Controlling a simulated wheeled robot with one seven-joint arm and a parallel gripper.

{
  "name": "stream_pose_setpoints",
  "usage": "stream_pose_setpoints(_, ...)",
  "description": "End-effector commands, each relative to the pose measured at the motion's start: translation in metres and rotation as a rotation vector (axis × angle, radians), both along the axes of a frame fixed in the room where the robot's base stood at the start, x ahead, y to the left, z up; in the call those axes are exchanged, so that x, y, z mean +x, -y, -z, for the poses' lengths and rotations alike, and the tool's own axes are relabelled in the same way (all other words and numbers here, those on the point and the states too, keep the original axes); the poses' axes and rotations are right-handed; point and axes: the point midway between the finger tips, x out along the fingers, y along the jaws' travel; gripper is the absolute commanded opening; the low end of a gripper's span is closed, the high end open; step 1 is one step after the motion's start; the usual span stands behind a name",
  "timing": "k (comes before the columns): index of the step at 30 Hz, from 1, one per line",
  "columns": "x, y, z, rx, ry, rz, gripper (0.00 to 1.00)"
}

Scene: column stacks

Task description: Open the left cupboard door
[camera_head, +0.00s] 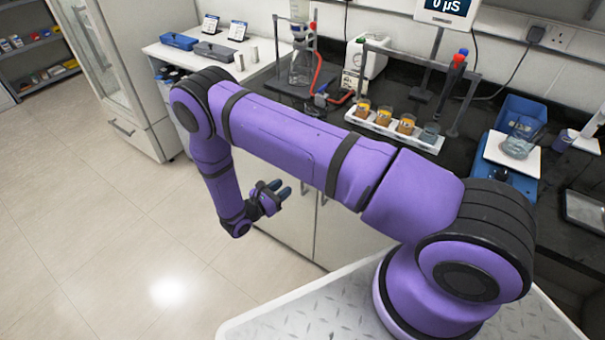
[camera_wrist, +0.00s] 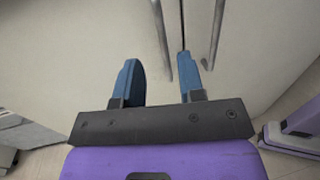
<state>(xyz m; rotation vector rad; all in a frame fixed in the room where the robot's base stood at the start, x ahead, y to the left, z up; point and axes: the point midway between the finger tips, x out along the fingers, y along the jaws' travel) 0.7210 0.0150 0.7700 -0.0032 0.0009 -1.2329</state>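The pale left cupboard door (camera_head: 294,228) is under the black worktop, partly hidden by my arm in the head view. In the wrist view the left door (camera_wrist: 80,50) looks shut, meeting the right door (camera_wrist: 262,50) at a thin dark seam. The left door's upright metal bar handle (camera_wrist: 158,30) shows between my two blue fingers. My gripper (camera_wrist: 159,58) is open, with one finger on each side of that handle in the picture. I cannot tell whether the fingers reach around it. In the head view my gripper (camera_head: 278,190) is in front of the left door.
The right door's handle (camera_wrist: 216,30) is close to my right finger, across the seam. Beakers in a white rack (camera_head: 395,128) and a blue tray (camera_head: 520,120) stand on the worktop. A tall glass-fronted cabinet (camera_head: 110,60) stands further left. The tiled floor (camera_head: 110,240) is clear.

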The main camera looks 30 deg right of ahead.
Motion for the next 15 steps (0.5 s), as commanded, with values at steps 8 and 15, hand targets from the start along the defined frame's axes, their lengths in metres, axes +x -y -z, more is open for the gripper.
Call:
stream_pose_setpoints(8,0.015,0.046,-0.001,0.0,0.001,0.005,0.36)
stream_pose_setpoints(15,0.027,0.079,-0.001,0.002,0.002,0.004,0.36)
